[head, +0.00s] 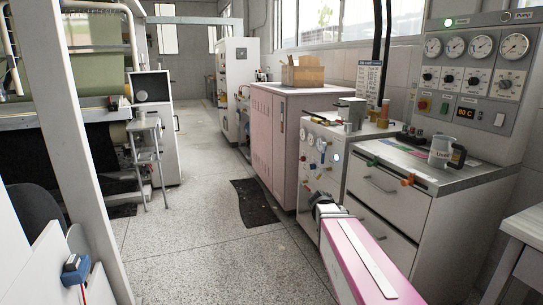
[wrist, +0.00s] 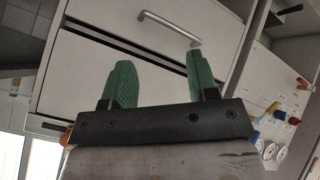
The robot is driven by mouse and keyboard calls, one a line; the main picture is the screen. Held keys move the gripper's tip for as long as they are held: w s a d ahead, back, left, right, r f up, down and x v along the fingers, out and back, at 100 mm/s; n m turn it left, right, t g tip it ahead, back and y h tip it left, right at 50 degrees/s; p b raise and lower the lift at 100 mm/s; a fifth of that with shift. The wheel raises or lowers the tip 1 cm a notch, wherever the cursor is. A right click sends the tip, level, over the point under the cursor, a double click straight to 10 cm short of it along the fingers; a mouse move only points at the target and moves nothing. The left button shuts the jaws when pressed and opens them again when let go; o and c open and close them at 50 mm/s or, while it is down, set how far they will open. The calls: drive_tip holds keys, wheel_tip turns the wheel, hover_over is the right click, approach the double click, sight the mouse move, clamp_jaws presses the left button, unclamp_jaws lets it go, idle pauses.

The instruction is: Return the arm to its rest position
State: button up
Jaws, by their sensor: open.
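My arm reaches forward from the lower right of the head view as a pink link with a white strip. My gripper (head: 322,204) is a small dark shape at its far end, in front of the white drawer cabinet (head: 385,214). In the wrist view my gripper (wrist: 163,66) shows two green ribbed fingers standing wide apart. Nothing is between them. Behind them are the pale drawer fronts and a metal handle (wrist: 170,29). The fingers do not appear to hold anything. Whether they touch the cabinet cannot be told.
A white panel (head: 318,165) with gauges and valves stands left of the drawers. A pink cabinet (head: 264,149) is beyond it. A mug (head: 440,152) stands on the drawer cabinet's top. Speckled floor (head: 205,265) is open to the left, with a dark mat (head: 255,204).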

drive_tip(key=s+a+f+n+g+y, duration=0.2)
drive_tip(key=s+a+f+n+y, duration=0.4)
drive_tip(key=s, duration=0.7)
drive_tip(key=a+f+y, duration=0.2)
drive_tip(key=a+f, duration=0.2)
drive_tip(key=a, duration=0.1)
drive_tip(key=shift+s+n+y, duration=0.15)
drive_tip(key=shift+n+y, duration=0.15)
drive_tip(key=shift+n, duration=0.1)
